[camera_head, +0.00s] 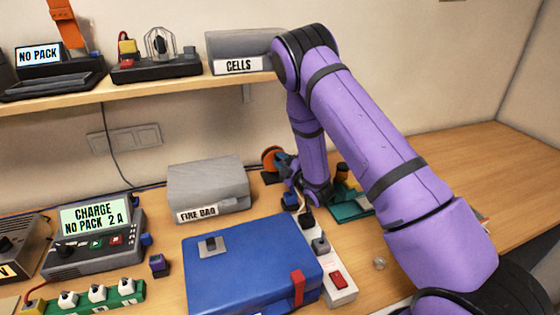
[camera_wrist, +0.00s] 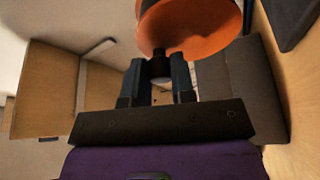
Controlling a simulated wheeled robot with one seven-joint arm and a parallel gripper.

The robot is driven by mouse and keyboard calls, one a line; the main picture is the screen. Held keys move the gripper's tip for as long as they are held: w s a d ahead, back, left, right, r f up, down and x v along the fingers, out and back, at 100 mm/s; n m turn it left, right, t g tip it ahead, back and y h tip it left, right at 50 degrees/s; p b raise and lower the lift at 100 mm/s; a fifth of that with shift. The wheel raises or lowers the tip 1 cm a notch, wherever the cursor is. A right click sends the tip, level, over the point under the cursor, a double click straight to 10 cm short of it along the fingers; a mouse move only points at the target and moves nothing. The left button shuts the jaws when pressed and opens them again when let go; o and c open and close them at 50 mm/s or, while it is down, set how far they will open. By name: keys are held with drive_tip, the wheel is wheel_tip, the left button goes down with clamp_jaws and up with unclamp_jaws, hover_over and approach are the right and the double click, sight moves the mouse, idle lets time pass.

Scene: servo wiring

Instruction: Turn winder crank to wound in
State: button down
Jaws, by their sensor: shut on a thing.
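The winder (camera_head: 271,158) shows as an orange round drum at the back of the bench, partly hidden by my gripper and arm. In the wrist view the orange drum (camera_wrist: 195,32) fills the top middle. My gripper (camera_head: 283,163) is beside the drum's right side in the head view. In the wrist view my gripper (camera_wrist: 160,68) is shut on a dark knob, the crank's handle (camera_wrist: 159,66), just below the drum. The rest of the crank is hidden, and its angle cannot be told.
A grey fire bag box (camera_head: 208,187) stands left of the winder. A blue case (camera_head: 250,265) and a power strip (camera_head: 335,280) lie in front. A green tray (camera_head: 350,205) is right of my wrist. A shelf (camera_head: 150,90) hangs above. The bench at far right is clear.

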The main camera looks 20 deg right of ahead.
drive_tip(key=shift+d, duration=0.1)
drive_tip(key=shift+f, duration=0.1)
idle(0.4)
drive_tip(key=c, duration=1)
unclamp_jaws()
drive_tip(key=shift+o, duration=0.2)
drive_tip(key=shift+r, duration=0.35)
drive_tip(key=shift+o, duration=0.8)
wheel_tip(320, 180, up, 3)
drive_tip(key=shift+s+r, duration=0.1)
drive_tip(key=shift+m, duration=0.3)
drive_tip(key=s, duration=0.9)
drive_tip(key=s+r, duration=0.1)
drive_tip(key=s, duration=0.4)
drive_tip(key=shift+s, duration=0.15)
drive_tip(key=shift+c, duration=0.8)
drive_tip(key=shift+s+a+r, duration=0.1)
drive_tip(key=shift+s+a, duration=0.2)
drive_tip(key=shift+s, duration=0.45)
